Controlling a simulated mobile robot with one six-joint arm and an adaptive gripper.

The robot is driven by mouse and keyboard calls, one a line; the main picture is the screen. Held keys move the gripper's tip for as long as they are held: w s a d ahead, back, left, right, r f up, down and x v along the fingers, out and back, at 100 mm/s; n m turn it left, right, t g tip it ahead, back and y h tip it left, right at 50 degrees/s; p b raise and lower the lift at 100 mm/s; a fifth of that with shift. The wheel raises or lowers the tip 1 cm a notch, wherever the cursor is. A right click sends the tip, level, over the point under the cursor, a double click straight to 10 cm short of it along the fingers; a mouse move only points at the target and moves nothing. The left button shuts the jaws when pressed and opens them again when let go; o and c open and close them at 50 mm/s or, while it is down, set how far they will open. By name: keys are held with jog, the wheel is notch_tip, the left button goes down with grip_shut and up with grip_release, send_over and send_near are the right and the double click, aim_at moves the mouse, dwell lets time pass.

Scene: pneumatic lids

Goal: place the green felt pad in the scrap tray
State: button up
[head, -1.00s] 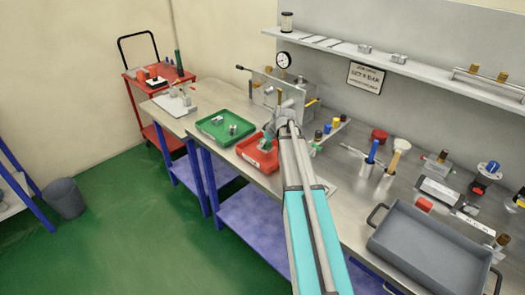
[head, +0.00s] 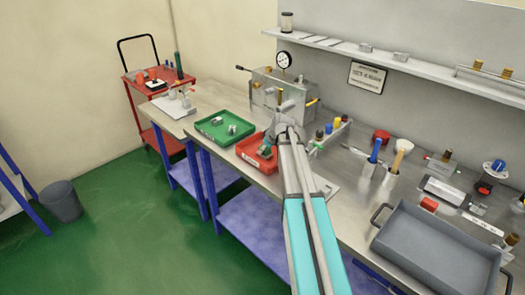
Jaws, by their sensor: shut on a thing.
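The scrap tray appears to be the red tray (head: 239,151), with a pale label on its front wall, on the bench just right of a green tray. My gripper (head: 269,139) is over the right part of the red tray, partly hidden by my own wrist. It is shut on a small grey-green piece, seemingly the green felt pad (head: 265,150), low at the tray. I cannot tell whether the pad touches the tray floor.
The green tray (head: 210,124) holds small metal parts. A metal fixture with a gauge (head: 283,59) stands behind the trays. Tools, bottles and a large grey tray (head: 432,252) crowd the bench to the right. A shelf (head: 400,65) runs above.

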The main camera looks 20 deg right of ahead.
jog(key=shift+f, duration=0.15)
jog(key=o, duration=1)
jog(key=p+v, duration=0.2)
jog(key=v, duration=0.1)
jog(key=shift+p, duration=0.4)
jog(key=p+v, duration=0.7)
jog(key=v, duration=0.2)
jog(key=shift+p, duration=0.4)
